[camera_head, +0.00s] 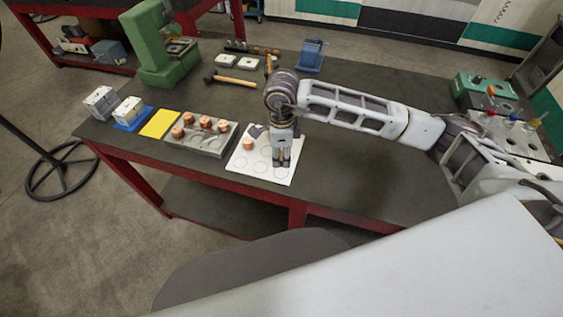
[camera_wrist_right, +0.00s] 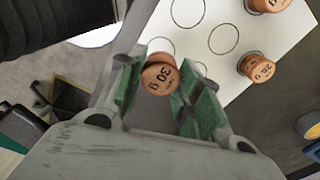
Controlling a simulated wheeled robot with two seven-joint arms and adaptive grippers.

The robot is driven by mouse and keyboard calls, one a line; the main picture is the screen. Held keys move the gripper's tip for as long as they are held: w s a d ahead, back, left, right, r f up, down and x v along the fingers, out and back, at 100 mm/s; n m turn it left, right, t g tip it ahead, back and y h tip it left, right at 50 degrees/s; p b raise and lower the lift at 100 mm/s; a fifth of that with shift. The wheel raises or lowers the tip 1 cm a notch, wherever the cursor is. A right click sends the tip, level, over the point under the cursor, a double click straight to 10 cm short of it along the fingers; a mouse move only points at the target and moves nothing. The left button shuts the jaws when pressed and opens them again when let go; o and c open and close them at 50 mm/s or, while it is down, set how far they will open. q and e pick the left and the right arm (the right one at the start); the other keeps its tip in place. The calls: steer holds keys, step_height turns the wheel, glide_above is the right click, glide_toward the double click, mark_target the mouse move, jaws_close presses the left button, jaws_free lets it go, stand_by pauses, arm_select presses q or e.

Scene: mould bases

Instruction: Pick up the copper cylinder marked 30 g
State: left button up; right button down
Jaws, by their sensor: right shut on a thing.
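The copper cylinder marked 30 g (camera_wrist_right: 160,78) is between the green-padded fingers of my right gripper (camera_wrist_right: 160,92) in the wrist view, with its marked top facing the camera. My right gripper (camera_head: 281,160) is shut on it over the white sheet with printed circles (camera_head: 279,177). In the head view the gripper hides the held cylinder, and I cannot tell how far it is above the sheet. My left gripper is not in view.
A grey tray (camera_head: 207,146) with several copper cylinders lies left of the sheet. Further left are a yellow pad (camera_head: 159,123) and metal blocks (camera_head: 102,101). A hammer (camera_head: 229,80) and a blue vise (camera_head: 310,55) are behind. The dark tabletop (camera_head: 350,180) right of the sheet is clear.

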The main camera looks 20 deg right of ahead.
mark_target(282, 155)
steer(key=shift+r+b, duration=0.3)
steer(key=shift+r, duration=1.85)
